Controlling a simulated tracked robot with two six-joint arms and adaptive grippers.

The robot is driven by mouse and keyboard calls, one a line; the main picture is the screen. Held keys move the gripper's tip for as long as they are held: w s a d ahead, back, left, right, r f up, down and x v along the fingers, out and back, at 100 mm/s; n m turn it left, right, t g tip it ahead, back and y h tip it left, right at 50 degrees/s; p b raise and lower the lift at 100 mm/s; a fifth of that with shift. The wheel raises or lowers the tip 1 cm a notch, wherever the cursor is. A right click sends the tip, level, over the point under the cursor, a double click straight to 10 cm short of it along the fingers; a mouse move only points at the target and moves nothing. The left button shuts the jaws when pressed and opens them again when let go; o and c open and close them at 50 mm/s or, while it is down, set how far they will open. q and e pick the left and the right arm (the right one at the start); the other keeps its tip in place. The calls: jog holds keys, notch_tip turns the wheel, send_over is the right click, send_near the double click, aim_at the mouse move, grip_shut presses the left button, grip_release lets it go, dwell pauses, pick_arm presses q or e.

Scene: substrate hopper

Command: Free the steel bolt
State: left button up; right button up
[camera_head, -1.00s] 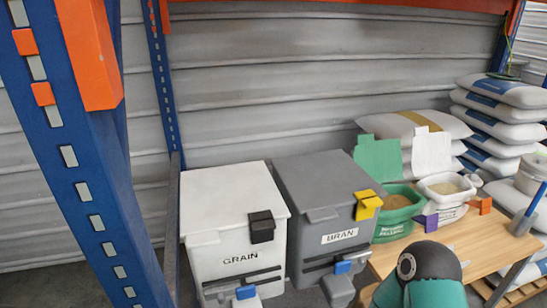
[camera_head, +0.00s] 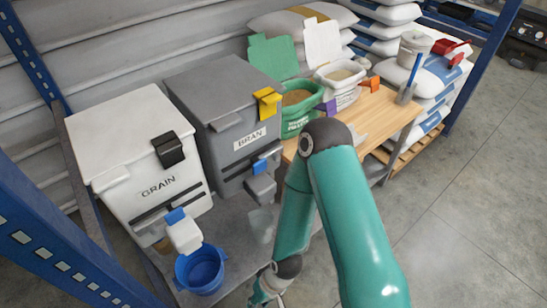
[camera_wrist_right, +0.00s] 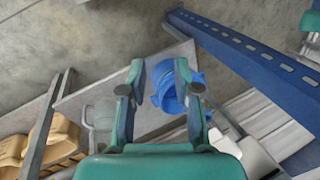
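I cannot make out a steel bolt in either view. The white GRAIN hopper (camera_head: 140,165) and the grey BRAN hopper (camera_head: 225,110) stand side by side, lids down. A blue bucket (camera_head: 201,270) stands below the GRAIN spout (camera_head: 184,235). My right gripper (camera_head: 268,292) is at the bottom of the head view, right of the bucket. In the wrist view my right gripper (camera_wrist_right: 160,88) is open and empty, with the blue bucket (camera_wrist_right: 170,92) seen beyond and between its fingers. My left gripper is out of view.
A clear jug (camera_head: 262,225) stands below the BRAN spout. A blue rack post (camera_head: 65,260) stands at lower left. The floor at right is clear.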

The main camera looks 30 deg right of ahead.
jog(key=c, duration=0.5)
jog(key=shift+w+n, duration=0.2)
jog(key=shift+n, duration=0.2)
grip_shut()
jog(key=w+d+r+n+t+h+b, duration=0.1)
jog(key=w+d+r+n+t+h, duration=0.1)
jog(key=w+d+n+t+h, duration=0.35)
jog(key=w+d+r+n+t+h+b, duration=0.1)
jog(key=w+d+r+n+t+h, duration=0.15)
jog(key=w+d, duration=0.65)
jog(key=w+d+r+n+t+h+b, duration=0.3)
jog(key=w+r+t+h+b, duration=0.2)
jog(key=b, duration=0.5)
notch_tip(320, 180, up, 4)
jog(key=w+h, duration=0.2)
jog(key=shift+f+h+b, duration=0.25)
jog(key=shift+h+b, duration=0.05)
jog(key=shift+h, duration=0.1)
